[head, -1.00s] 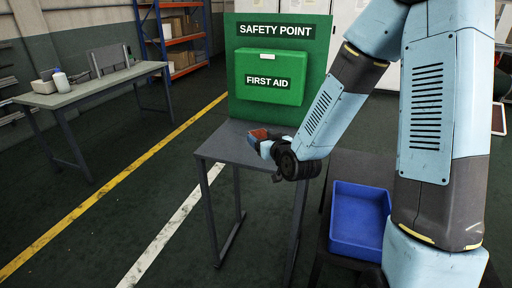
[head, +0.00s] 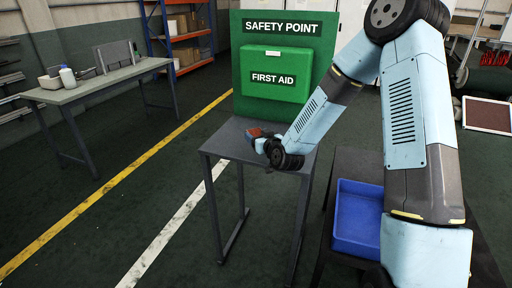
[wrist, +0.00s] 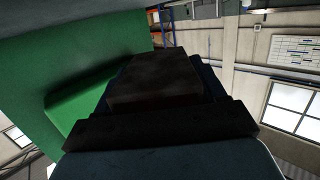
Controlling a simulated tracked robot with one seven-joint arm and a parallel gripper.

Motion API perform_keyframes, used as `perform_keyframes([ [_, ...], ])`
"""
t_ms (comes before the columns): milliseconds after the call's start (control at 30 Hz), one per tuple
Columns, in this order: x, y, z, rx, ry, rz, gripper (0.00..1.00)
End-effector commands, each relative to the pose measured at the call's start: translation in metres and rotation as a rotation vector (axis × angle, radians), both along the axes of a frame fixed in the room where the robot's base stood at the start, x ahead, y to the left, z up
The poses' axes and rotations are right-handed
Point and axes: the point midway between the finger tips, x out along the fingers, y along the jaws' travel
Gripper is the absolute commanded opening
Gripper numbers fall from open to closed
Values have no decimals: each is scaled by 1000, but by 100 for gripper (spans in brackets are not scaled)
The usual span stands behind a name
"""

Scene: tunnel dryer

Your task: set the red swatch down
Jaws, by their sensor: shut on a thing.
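The red swatch (head: 254,133) is a small reddish-brown piece at the end of my arm in the head view. It is over the small grey table (head: 228,145) in front of the green safety point board. I cannot tell whether it touches the tabletop. My gripper (head: 260,140) is shut on the swatch; my wrist hides part of the fingers. In the wrist view the swatch (wrist: 155,80) is a dark brown block, in deep shadow, between the dark jaws.
The green safety point board (head: 300,110) with its first aid box (head: 273,75) stands behind the small table. A blue bin (head: 358,215) sits on a dark stand to the right. A workbench (head: 95,82) is at far left. Floor lies open between.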

Motion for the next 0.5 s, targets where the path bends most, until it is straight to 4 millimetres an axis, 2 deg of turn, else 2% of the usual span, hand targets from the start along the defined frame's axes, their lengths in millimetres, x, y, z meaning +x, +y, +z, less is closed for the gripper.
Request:
perform_keyframes([
  [200,18,5,-23,0,1,0,39],
  [500,27,7,-33,1,0,0,39],
])
